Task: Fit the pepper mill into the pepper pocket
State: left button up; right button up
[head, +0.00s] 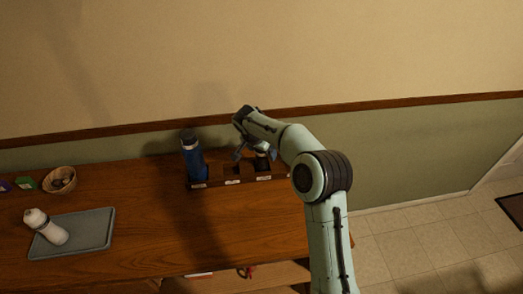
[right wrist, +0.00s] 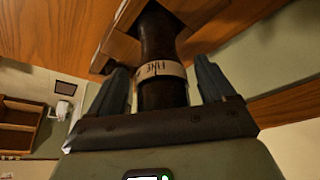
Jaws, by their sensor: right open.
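The pepper mill (right wrist: 158,45) is a dark, slim cylinder with a pale band whose lettering looks like "FINE". In the right wrist view it stands between the two fingers of my right gripper (right wrist: 162,85), which are open with gaps on both sides. Its far end meets the wooden rack (right wrist: 122,48); how deep it sits there is hidden. In the head view my right gripper (head: 256,153) is over the right part of the dark rack (head: 218,184), which has pockets with small white labels, too small to read. My left gripper is not in view.
A tall blue bottle (head: 193,160) stands in the rack's left end. A grey tray (head: 95,232) with a white bottle (head: 47,227) on it lies at the left, with a bowl (head: 60,180) behind. The counter (head: 185,235) in front of the rack is clear.

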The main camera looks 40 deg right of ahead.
jog(key=v, duration=1.2)
